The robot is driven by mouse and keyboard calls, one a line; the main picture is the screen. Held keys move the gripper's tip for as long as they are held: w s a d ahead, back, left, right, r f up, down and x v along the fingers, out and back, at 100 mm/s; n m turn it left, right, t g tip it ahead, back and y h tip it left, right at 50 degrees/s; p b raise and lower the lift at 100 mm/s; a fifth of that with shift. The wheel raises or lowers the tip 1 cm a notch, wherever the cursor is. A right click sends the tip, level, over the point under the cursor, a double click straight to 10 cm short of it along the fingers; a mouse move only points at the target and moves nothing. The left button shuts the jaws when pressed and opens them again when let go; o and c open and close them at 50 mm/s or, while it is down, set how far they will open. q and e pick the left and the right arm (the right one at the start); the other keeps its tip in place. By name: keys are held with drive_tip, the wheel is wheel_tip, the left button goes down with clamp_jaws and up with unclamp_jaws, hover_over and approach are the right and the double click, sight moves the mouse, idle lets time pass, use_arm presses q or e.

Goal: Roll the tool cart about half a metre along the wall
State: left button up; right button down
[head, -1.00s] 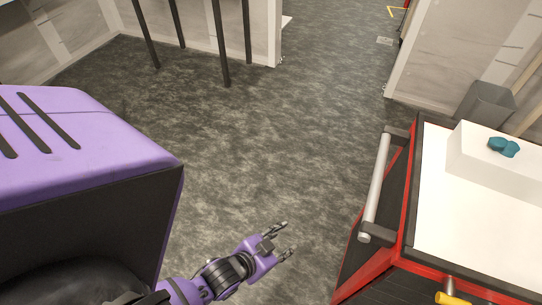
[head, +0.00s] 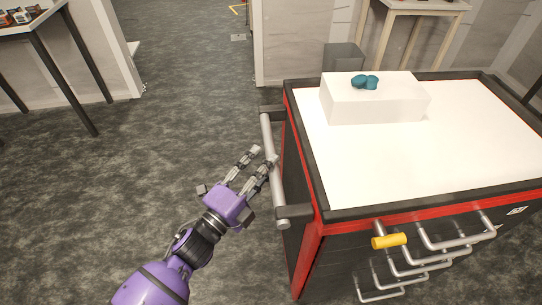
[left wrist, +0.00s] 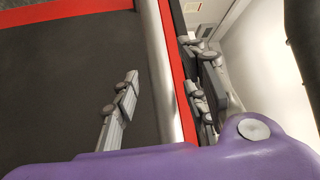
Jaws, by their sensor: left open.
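The tool cart (head: 430,140) stands at the right in the head view, black and red with a white top. Its grey push handle (head: 269,160) runs along its left side, on two dark brackets. My left gripper (head: 263,160) is open beside the handle. In the left wrist view the handle (left wrist: 165,70) passes between the fingers of the left gripper (left wrist: 160,105), with a finger on either side; the jaws are not closed on it. Part of the cart's dark side panel (left wrist: 75,60) fills the left of that view. My right gripper is not in view.
A white box (head: 372,103) with a small teal object (head: 364,82) sits on the cart top. A yellow piece (head: 389,241) is on a front drawer handle. A grey bin (head: 343,57) and a wooden table (head: 425,8) stand behind.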

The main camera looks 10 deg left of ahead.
use_arm(q)
drive_tip(key=shift+x, duration=1.75)
clamp_jaws()
